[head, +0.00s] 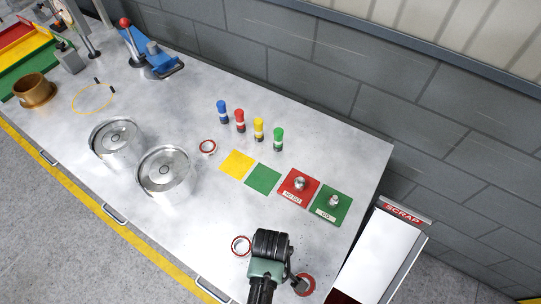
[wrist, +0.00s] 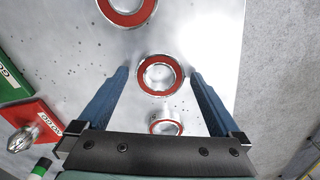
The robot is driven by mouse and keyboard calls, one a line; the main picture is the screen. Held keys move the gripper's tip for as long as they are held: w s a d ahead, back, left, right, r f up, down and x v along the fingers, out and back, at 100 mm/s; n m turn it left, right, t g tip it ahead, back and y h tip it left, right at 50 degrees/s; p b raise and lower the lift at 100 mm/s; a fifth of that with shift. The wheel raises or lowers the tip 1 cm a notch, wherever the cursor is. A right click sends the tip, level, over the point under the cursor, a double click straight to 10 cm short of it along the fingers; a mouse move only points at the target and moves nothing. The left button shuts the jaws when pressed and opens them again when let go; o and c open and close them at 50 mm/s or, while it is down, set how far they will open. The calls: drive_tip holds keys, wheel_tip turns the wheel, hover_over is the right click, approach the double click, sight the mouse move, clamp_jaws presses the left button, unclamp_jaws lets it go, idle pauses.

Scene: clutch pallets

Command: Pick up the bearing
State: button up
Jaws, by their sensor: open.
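My gripper (head: 271,243) is over the table's near right part in the head view; its fingertips are hidden there. In the wrist view my gripper (wrist: 158,73) is open, with a blue finger on each side. A red-ringed bearing (wrist: 160,91) lies flat on the table, centred between the fingers and apart from both. Another bearing (wrist: 127,21) is beyond it, cut off at the top edge. A third red ring (wrist: 153,127) is closer to the palm. The head view shows one bearing (head: 233,247) left of my gripper and another (head: 313,284) right of it, partly covered.
A further red-ringed bearing (head: 202,150) lies near mid-table. A red NO GO pad (head: 287,191) and green GO pad (head: 337,217) hold metal knobs. Two metal cylinders (head: 164,175) stand left. The SCRAP bin (head: 402,215) is beyond the table's right edge.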

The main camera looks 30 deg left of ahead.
drive_tip(key=shift+f, duration=0.1)
drive_tip(key=shift+c, duration=0.2)
drive_tip(key=c, duration=1.4)
drive_tip(key=shift+c, duration=0.4)
drive_tip(key=shift+r, duration=0.2)
